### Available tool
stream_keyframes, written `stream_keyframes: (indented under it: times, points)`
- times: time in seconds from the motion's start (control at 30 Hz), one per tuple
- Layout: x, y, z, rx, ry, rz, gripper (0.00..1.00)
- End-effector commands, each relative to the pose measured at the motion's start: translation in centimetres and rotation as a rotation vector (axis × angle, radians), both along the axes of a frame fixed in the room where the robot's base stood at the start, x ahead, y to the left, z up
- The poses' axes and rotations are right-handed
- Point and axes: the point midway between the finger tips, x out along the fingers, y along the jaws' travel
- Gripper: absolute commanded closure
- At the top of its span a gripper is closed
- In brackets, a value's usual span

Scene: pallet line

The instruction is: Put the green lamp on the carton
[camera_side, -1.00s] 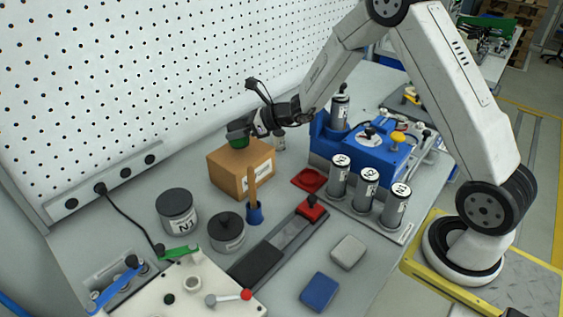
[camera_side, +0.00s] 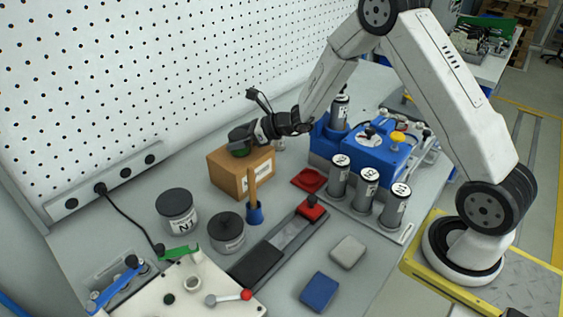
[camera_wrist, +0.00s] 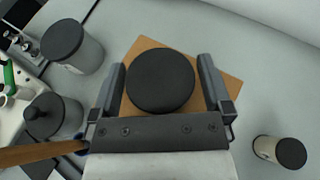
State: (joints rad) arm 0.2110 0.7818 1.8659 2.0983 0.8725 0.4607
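The green lamp (camera_side: 240,153) is at the top of the carton (camera_side: 228,181), below my gripper (camera_side: 241,139) in the side view. It appears to rest on the carton's top, though the gripper partly hides the contact. In the wrist view the lamp shows as a round dark disc (camera_wrist: 160,82) between my two fingers (camera_wrist: 162,61). Narrow gaps show between the disc and both fingers, so the gripper looks open around it. The brown carton (camera_wrist: 138,49) lies under the lamp and reaches past it.
A wooden-handled tool in a blue cup (camera_side: 254,213) stands close in front of the carton. Two dark-lidded grey jars (camera_side: 178,220) (camera_side: 227,238) stand to the left. A blue machine (camera_side: 370,152) and several labelled canisters (camera_side: 367,190) stand to the right. A pegboard wall rises behind.

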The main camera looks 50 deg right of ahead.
Motion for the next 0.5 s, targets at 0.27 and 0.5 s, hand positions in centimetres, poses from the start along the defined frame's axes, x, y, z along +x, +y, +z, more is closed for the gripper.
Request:
stream_keyframes:
  times: [0.27,0.5]
  points:
    - [-0.3,-0.2,0.5,0.0,0.0,-0.002,0.0]
    - [-2.2,-1.6,1.5,0.0,-0.001,-0.003,0.0]
